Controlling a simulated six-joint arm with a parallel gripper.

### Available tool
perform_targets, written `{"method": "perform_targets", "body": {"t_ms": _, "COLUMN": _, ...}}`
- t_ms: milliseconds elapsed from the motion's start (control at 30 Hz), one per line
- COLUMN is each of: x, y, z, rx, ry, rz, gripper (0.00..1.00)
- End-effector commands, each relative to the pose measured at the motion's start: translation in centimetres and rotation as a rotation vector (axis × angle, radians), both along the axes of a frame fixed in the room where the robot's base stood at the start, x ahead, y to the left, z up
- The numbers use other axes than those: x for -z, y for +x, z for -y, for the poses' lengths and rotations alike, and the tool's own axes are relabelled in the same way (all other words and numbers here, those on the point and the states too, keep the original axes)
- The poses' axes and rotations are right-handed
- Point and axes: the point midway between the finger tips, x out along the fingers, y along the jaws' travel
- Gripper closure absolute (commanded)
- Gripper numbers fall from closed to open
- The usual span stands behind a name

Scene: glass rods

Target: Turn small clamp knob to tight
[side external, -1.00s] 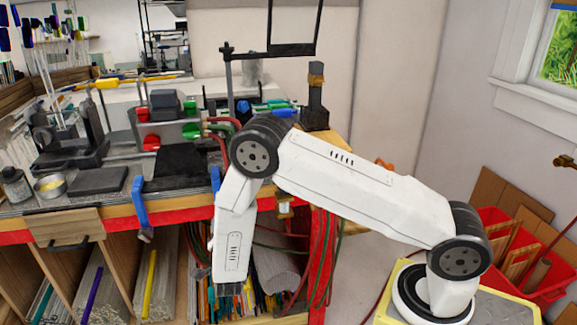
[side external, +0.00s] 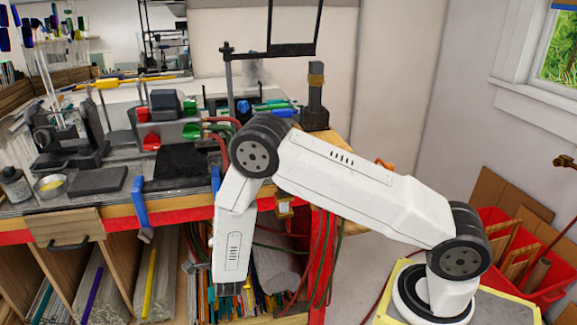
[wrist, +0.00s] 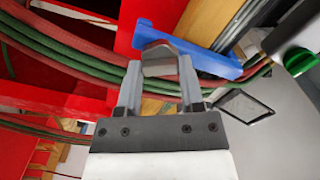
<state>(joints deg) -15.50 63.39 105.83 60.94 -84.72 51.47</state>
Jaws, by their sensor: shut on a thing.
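A blue clamp bar (wrist: 190,50) crosses the top of the wrist view, against the red bench edge. A small grey clamp knob (wrist: 158,62) with a brownish rim sits below its left part. My gripper (wrist: 159,66) is shut on this knob, one finger on each side. I cannot read how tight the knob is.
Red and green hoses (wrist: 60,50) run close behind my fingers. Another blue clamp (side external: 140,205) hangs on the bench edge to the left. Shelves with colored rods (side external: 150,275) lie below the bench. The floor to the right is partly open.

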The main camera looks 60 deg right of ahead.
Motion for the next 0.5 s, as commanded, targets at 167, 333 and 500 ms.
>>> {"method": "perform_targets", "body": {"t_ms": 167, "x": 0.04, "y": -0.04, "z": -0.03, "rx": 0.0, "ry": 0.001, "rz": -0.001, "gripper": 0.16}}
{"method": "perform_targets", "body": {"t_ms": 333, "x": 0.02, "y": -0.01, "z": -0.01, "rx": -0.001, "ry": 0.0, "rz": 0.0, "gripper": 0.16}}
{"method": "perform_targets", "body": {"t_ms": 500, "x": 0.01, "y": -0.11, "z": -0.15, "rx": -0.001, "ry": 0.0, "rz": 0.0, "gripper": 0.16}}
